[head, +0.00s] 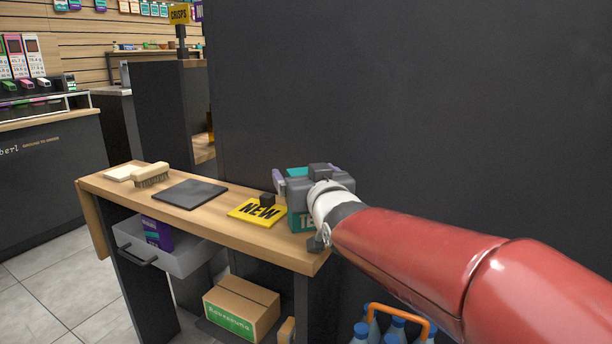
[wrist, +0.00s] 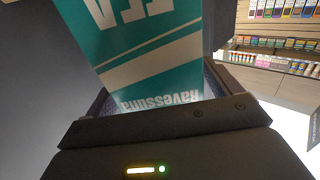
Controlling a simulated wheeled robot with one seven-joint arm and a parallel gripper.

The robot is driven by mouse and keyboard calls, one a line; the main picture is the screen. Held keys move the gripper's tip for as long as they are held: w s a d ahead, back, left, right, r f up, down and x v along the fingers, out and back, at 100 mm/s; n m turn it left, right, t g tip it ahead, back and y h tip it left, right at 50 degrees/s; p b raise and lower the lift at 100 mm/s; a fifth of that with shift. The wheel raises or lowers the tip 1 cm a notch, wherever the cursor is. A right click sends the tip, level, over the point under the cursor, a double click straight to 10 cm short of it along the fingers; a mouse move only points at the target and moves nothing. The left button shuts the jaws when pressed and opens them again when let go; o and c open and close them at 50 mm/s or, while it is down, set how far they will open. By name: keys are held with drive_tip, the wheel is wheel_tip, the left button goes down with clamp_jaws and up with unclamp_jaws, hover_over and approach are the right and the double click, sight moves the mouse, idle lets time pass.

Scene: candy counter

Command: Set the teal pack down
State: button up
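The teal pack (head: 299,219) is at the right end of the narrow wooden counter (head: 225,217), partly hidden behind my gripper (head: 300,186). In the wrist view the teal pack (wrist: 150,50), with white lettering and stripes, fills the space between my two fingers (wrist: 155,98). Both finger pads appear to press its sides, so my gripper looks shut on it. The pack looks about upright. I cannot tell whether its base touches the counter top.
A yellow NEW sign (head: 257,212) with a black block lies just left of the pack. A dark mat (head: 190,194), a brush (head: 151,174) and a pale block (head: 122,172) lie further left. A grey drawer (head: 178,256) hangs below. A dark wall (head: 400,90) stands behind.

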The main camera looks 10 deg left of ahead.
drive_tip(key=shift+r, duration=0.1)
drive_tip(key=v, duration=1.2)
drive_tip(key=shift+b, duration=0.45)
